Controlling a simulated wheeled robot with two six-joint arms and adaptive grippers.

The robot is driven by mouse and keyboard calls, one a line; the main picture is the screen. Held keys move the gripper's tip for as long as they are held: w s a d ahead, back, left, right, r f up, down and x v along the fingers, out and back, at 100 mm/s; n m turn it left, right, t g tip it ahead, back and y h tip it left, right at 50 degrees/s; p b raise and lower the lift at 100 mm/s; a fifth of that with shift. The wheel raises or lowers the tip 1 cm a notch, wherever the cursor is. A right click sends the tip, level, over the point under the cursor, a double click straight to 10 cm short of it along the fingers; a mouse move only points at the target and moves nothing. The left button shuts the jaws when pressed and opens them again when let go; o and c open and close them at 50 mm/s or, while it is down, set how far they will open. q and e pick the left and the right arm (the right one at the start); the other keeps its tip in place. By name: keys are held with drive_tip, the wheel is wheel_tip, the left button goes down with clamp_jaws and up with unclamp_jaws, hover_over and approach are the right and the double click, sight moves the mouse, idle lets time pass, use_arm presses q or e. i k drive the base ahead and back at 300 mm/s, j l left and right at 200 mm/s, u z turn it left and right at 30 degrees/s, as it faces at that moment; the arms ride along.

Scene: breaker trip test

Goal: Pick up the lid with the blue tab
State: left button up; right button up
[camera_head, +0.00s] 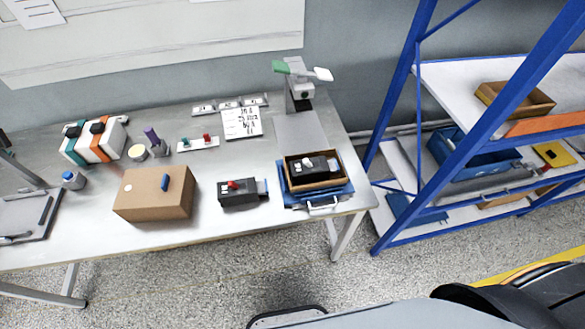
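A brown cardboard box (150,208) stands on the grey table, left of the table's middle. Its flat top is the lid (140,184), with an upright blue tab (165,182) and a white round spot on it. The lid sits on the box, and the inside of the box is hidden. Neither of my grippers shows in the head view.
A black breaker with a red switch (237,191) lies right of the box. A small blue-topped jar (73,180) stands left of it. An open brown tray (300,182) holding another breaker rests on a blue base. A blue-framed shelf (398,95) stands at right.

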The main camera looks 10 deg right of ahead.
sight(166, 193)
drive_tip(key=j+z, duration=0.1)
drive_tip(key=j, duration=0.35)
drive_tip(key=k+j, duration=0.15)
drive_tip(key=j, duration=0.3)
drive_tip(key=j+z, duration=0.15)
drive_tip(key=j, duration=0.35)
drive_tip(key=k+j+z, duration=0.1)
drive_tip(key=j, duration=0.35)
drive_tip(key=k+j, duration=0.15)
drive_tip(key=j, duration=0.3)
drive_tip(key=k+j+z, duration=0.15)
drive_tip(key=j, duration=0.3)
drive_tip(key=k+j+z, duration=0.1)
drive_tip(key=j, duration=0.3)
